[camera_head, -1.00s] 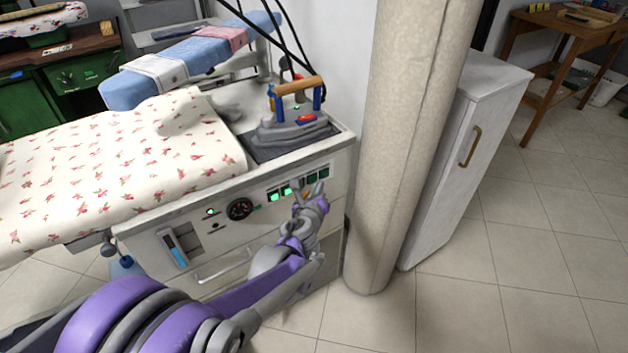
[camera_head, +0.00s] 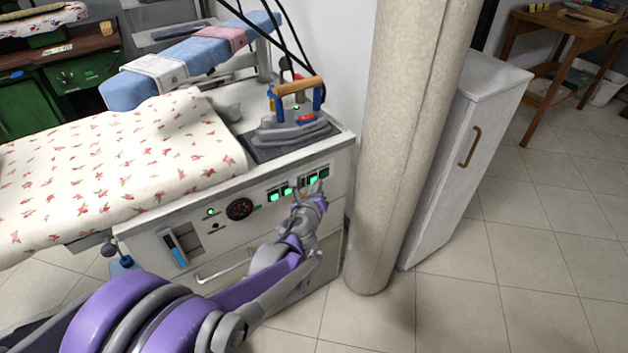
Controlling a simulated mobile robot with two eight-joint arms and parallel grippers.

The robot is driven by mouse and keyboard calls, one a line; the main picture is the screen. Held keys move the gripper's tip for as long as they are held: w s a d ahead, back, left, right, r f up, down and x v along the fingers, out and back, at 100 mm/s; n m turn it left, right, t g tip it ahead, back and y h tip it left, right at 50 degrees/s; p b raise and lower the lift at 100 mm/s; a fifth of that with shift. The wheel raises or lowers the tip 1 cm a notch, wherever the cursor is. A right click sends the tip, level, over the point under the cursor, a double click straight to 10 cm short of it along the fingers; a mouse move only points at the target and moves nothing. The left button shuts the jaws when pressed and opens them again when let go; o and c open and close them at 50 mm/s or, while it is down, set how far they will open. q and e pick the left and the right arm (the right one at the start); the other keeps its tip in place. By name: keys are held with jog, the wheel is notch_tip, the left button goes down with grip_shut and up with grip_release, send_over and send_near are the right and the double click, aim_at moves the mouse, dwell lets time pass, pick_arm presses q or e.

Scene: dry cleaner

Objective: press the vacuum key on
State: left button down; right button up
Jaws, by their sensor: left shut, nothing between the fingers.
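A row of several small keys (camera_head: 274,196) runs along the right part of the ironing station's front panel (camera_head: 150,245). Several of them show green. The labels are too small to read, so I cannot tell which is the vacuum key. My left gripper (camera_head: 306,188) is shut and empty, its tip at the middle of the row. It hides part of the middle keys, and I cannot tell whether it touches one. My right gripper is out of view.
An iron (camera_head: 292,128) rests on the station's top, beside a floral padded board (camera_head: 110,165). A dial (camera_head: 240,209) and a drawer handle (camera_head: 222,267) are on the panel. A thick beige column (camera_head: 405,140) and a white cabinet (camera_head: 460,160) stand to the right.

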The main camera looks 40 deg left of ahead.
pick_arm(q)
jog(key=shift+s+d, duration=0.15)
jog(key=shift+d, duration=0.2)
jog(key=s+d+p, duration=0.1)
jog(key=s+d, duration=0.1)
jog(key=d, duration=0.3)
jog(key=shift+s+d, duration=0.15)
jog(key=shift+d, duration=0.15)
